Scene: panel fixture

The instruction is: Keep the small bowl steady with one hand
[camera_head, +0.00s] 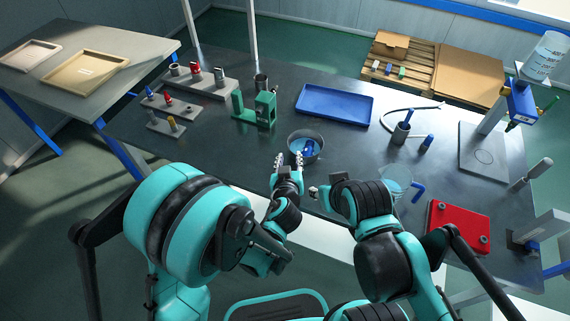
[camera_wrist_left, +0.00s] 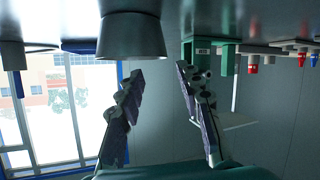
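The small grey bowl (camera_head: 318,155) stands on the dark bench near its front edge, with blue contents inside. My left gripper (camera_head: 287,160) is just in front of the bowl's near side, its two fingers apart and nothing between them. In the left wrist view, which is upside down, the bowl (camera_wrist_left: 132,37) lies beyond the spread fingers (camera_wrist_left: 158,85), more toward the left finger. I see no clear grip on it. My right gripper (camera_head: 320,190) is right of the left one, near the bench's front edge; its fingers are partly hidden.
A blue tray (camera_head: 335,104) lies behind the bowl. A green fixture (camera_head: 255,112) stands to its back left. A clear jug (camera_head: 396,180) with a blue handle and a red plate (camera_head: 458,226) are to the right. Bare bench lies between bowl and tray.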

